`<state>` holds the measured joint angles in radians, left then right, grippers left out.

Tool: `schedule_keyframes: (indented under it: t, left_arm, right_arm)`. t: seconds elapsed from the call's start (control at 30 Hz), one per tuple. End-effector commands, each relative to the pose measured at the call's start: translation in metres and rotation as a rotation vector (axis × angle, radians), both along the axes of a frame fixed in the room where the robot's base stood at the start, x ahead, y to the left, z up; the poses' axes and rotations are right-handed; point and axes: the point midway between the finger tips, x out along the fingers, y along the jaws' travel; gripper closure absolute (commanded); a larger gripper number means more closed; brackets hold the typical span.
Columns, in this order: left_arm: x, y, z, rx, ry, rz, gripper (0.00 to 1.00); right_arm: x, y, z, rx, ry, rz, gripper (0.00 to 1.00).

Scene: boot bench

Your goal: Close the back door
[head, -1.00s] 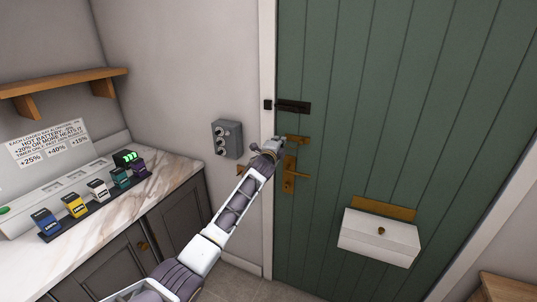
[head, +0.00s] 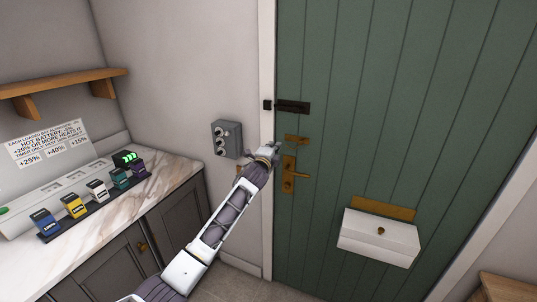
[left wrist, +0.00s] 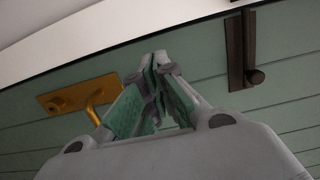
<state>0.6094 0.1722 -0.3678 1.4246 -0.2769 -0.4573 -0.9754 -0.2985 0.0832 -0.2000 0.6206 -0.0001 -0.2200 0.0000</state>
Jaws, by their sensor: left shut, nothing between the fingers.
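The back door (head: 400,130) is green and planked, and it appears to sit flush in its white frame (head: 266,60). A dark bolt (head: 293,107) is on its left edge; it also shows in the left wrist view (left wrist: 238,62). Below it are a small brass plate (head: 297,139) and a brass lever handle (head: 289,180), with brass hardware also in the left wrist view (left wrist: 65,98). My left gripper (head: 272,149) is shut and empty near the door's left edge, between bolt and handle. Whether it touches the door I cannot tell. My right gripper is out of view.
A white box (head: 380,238) is fixed low on the door. A grey switch box (head: 227,139) is on the wall left of the frame. A marble counter (head: 175,175) with several coloured batteries stands at left. A wooden shelf (head: 60,80) is above it.

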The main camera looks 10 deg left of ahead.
Motion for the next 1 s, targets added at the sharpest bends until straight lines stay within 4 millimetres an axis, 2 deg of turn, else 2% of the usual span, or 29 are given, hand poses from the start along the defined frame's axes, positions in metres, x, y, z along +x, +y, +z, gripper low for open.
schedule_keyframes:
  t: [0.6, 1.0]
  left_arm:
    - [-0.045, 0.009, 0.000, 0.000, 0.000, 0.001, 1.00]
    - [-0.052, 0.010, 0.000, 0.000, 0.000, 0.000, 1.00]
  right_arm:
    - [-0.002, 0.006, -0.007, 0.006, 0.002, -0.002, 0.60]
    - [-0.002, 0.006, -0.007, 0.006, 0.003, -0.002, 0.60]
